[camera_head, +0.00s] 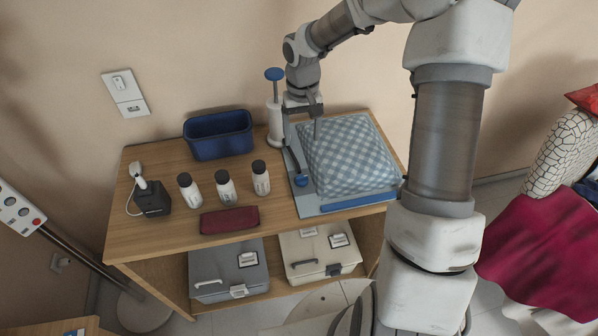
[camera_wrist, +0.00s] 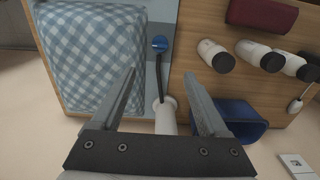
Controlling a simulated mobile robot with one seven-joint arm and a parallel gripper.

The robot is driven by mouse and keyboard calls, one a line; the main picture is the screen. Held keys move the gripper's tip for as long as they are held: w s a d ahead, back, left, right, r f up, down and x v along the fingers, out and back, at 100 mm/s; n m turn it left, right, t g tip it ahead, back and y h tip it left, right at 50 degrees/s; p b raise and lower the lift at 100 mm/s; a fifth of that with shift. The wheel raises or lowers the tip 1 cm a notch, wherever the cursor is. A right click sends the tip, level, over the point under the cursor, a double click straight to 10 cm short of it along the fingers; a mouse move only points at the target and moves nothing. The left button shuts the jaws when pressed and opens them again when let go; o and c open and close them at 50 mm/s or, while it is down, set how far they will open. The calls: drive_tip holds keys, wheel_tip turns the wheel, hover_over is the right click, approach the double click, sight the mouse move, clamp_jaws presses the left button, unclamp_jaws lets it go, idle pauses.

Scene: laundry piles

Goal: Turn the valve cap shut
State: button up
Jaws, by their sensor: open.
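A round blue valve cap (camera_head: 301,180) sits on the left border of a flat grey-blue bag (camera_head: 310,205) on the wooden table. The bag holds a blue-and-white checked cushion (camera_head: 348,155). In the wrist view the cap (camera_wrist: 160,43) lies beyond the fingertips, roughly centred between them. My gripper (camera_head: 301,130) is open and empty above the bag's back left part, apart from the cap; its two fingers also show in the wrist view (camera_wrist: 158,75). Whether the cap is turned shut cannot be told.
A blue bin (camera_head: 218,134), several white bottles with dark caps (camera_head: 225,187), a dark red folded cloth (camera_head: 230,219) and a black box (camera_head: 152,198) stand left. Lidded boxes (camera_head: 228,273) sit below.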

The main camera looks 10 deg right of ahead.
sight(302, 177)
wheel_tip(302, 177, down, 16)
drive_tip(key=shift+f+b, duration=0.15)
drive_tip(key=shift+b, duration=0.15)
drive_tip(key=shift+c, duration=0.3)
clamp_jaws()
